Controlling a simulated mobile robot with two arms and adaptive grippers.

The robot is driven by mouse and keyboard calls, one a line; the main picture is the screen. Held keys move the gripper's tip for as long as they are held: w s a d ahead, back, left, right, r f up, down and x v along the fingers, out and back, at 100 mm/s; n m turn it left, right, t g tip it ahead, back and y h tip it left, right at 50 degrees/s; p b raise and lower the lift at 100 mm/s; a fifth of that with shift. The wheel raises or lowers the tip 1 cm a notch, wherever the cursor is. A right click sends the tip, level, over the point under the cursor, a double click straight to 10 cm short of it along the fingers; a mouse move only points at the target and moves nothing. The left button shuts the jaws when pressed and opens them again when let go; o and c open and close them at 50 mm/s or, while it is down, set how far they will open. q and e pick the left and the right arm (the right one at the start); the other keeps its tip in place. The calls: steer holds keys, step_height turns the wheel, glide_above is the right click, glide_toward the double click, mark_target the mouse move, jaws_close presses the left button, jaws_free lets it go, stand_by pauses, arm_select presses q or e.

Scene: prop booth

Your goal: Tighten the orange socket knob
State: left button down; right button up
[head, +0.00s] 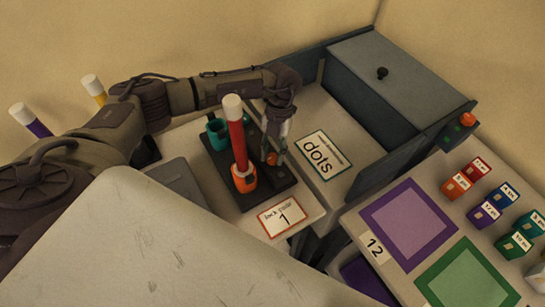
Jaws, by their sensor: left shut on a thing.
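The orange socket (244,179) stands on a dark base plate (247,199), with a red rod (236,135) with a white top upright in it. A small orange knob (272,159) sits on the plate to the right of the red rod. My left gripper (277,151) reaches down over the plate and is shut on this orange knob; its fingers partly hide it. A teal socket (217,131) stands at the plate's back left corner, without a rod. My right gripper is not in view.
A card reading "dots" (324,158) lies right of the plate, and a "lock pane 1" card (283,217) in front.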

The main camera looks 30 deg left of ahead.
arm_select(q)
steer(key=shift+w+m+y+b, duration=0.1)
steer(key=shift+m+y+b, duration=0.8)
steer(key=shift+m+b, duration=0.95)
steer(key=shift+d+m+p, duration=0.1)
steer(key=shift+m+p, duration=0.25)
steer(key=shift+m, duration=0.1)
steer(key=c, duration=0.8)
jaws_free()
steer(key=shift+v, duration=6)
steer(key=shift+r, duration=0.1)
